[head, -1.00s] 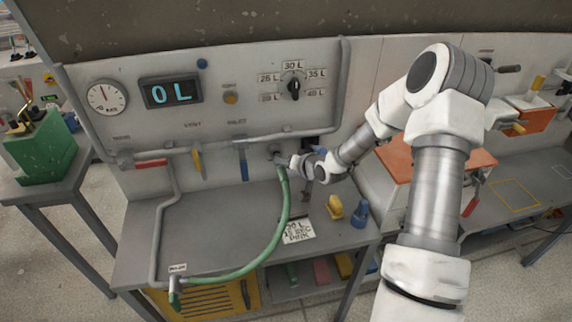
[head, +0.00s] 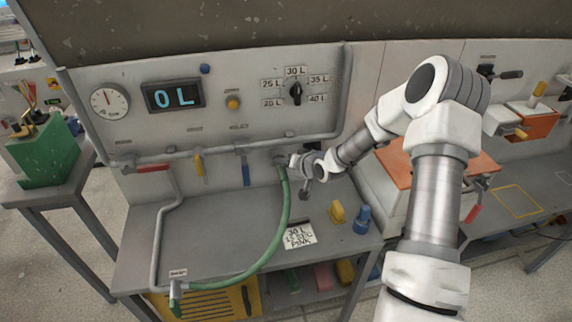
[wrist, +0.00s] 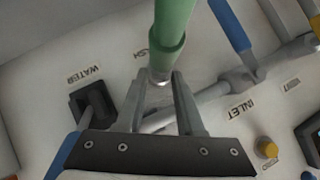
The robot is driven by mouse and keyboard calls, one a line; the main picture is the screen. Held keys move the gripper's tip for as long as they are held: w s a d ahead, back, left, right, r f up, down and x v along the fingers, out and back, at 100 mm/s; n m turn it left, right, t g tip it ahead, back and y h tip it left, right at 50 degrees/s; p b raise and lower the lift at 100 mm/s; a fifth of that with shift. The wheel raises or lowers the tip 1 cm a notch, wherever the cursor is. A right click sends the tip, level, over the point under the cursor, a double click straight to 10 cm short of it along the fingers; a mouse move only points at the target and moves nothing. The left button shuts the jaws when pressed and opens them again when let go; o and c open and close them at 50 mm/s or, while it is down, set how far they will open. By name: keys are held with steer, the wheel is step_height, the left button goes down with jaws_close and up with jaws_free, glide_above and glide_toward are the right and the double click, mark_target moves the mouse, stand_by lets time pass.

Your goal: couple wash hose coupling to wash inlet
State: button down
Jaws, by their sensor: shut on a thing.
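The green wash hose (head: 283,215) runs from a pipe end at the bench's front left, curves over the bench and rises to the panel. Its upper end also shows in the wrist view (wrist: 174,25). My gripper (wrist: 163,80) is shut on the pale metal coupling (wrist: 160,77) at that end, with one finger on each side. In the head view my gripper (head: 290,163) is close to the panel below the pipe. A partly covered label ending in "SH" shows beside the hose in the wrist view. The wash inlet is hidden behind coupling and gripper; I cannot tell whether they touch.
A blue lever (head: 245,172), a yellow lever (head: 199,165) and a red lever (head: 152,168) hang along the panel pipe. A note card (head: 299,236), a yellow object (head: 338,213) and a blue object (head: 361,220) stand on the bench.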

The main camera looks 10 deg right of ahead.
steer(key=shift+w, duration=0.1)
steer(key=shift+c, duration=2.2)
jaws_free()
steer(key=p+v, duration=0.1)
steer(key=v, duration=1.6)
